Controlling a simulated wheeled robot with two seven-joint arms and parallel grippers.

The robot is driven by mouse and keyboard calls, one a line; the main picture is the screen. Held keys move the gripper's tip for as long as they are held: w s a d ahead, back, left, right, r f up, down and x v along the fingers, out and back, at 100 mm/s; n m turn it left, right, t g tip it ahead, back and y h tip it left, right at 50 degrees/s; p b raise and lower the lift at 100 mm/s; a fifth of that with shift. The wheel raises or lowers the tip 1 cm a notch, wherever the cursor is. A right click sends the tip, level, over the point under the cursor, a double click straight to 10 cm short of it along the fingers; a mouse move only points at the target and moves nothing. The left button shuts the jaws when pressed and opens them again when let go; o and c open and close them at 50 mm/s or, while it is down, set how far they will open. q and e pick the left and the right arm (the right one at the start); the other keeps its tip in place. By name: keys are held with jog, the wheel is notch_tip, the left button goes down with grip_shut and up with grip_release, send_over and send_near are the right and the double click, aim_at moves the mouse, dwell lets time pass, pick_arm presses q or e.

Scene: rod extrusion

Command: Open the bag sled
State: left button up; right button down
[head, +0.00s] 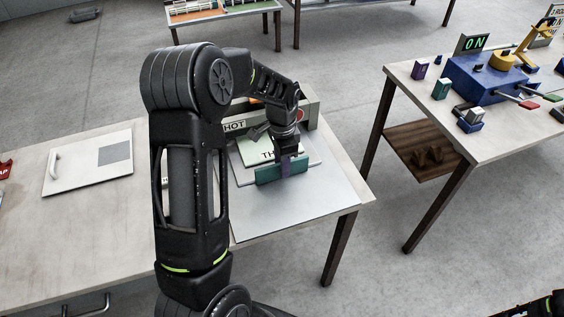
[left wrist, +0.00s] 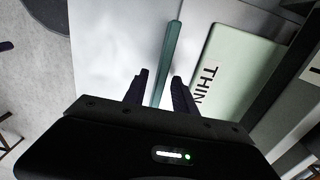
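A pale green panel (head: 262,150) with a partly hidden black-on-white label starting "TH" lies on a grey plate; it also shows in the left wrist view (left wrist: 232,62). A teal bar (head: 266,177) runs along its near side, and I take it for the bag sled's handle. In the left wrist view the teal bar (left wrist: 170,62) runs between the fingers of my left gripper (left wrist: 160,85), with a gap on each side. My left gripper (head: 285,165) is open at the bar in the head view. My right gripper is not in view.
A grey machine housing (head: 312,112) labelled "HOT" stands behind the panel. A light metal sheet (head: 300,205) covers the tabletop in front. A white board with a handle (head: 88,163) lies at left. A second table (head: 500,135) with a blue device (head: 485,78) stands right, across a floor gap.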

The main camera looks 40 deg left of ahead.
pick_arm(q)
jog(key=shift+c, duration=0.3)
grip_shut()
dwell(1.0)
